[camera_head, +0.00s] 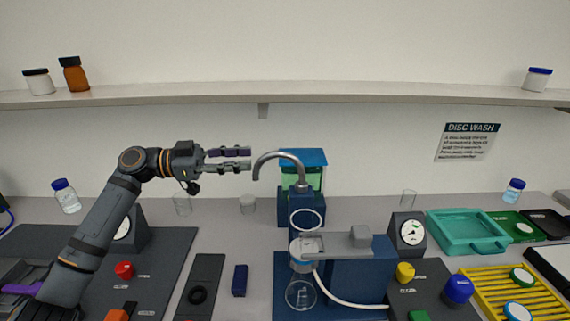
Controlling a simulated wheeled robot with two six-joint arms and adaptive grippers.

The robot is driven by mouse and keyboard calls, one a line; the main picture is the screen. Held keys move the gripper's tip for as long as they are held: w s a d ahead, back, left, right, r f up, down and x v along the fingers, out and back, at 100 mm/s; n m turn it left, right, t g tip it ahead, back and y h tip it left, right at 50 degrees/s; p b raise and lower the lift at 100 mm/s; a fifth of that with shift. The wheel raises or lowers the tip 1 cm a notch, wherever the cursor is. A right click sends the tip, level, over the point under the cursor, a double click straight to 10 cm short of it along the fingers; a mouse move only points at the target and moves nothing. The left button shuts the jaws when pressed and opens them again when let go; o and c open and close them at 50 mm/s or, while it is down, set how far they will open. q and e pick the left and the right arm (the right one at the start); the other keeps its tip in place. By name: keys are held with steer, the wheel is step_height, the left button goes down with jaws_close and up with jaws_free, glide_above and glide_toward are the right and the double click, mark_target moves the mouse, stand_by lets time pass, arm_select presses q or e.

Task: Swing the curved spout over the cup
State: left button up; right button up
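The curved grey spout (283,154) rises from a dark blue base with a green and blue tank behind it. It arcs to the left, with its mouth hanging down at the left end. My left gripper (250,159) reaches in from the left, its two fingers parted and pointing right. The fingertips are close to the spout's left end; I cannot tell if they touch it. A clear round cup (306,220) stands on the rig in front of the spout's base, right of the spout's mouth. My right gripper is not seen.
The blue rig (355,272) carries a grey clamp, a flask (300,294) and a white hose. Gauges and knobs flank it. A teal tray (467,232) and a yellow rack (510,290) are at right. A shelf (330,93) runs along the wall.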

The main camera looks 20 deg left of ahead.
mark_target(275, 155)
arm_select(q)
steer(key=p+x, duration=0.3)
steer(key=x, duration=0.2)
steer(key=p+x, duration=0.2)
steer(key=x, duration=0.3)
steer(key=shift+r+p, duration=0.25)
steer(key=shift+p, duration=0.15)
steer(key=shift+w+d+f, duration=0.1)
steer(key=shift+d+f, duration=0.05)
steer(key=shift+d, duration=0.05)
steer(key=c, duration=0.4)
steer(key=shift+s+d, duration=0.1)
steer(key=shift+s, duration=0.15)
jaws_close()
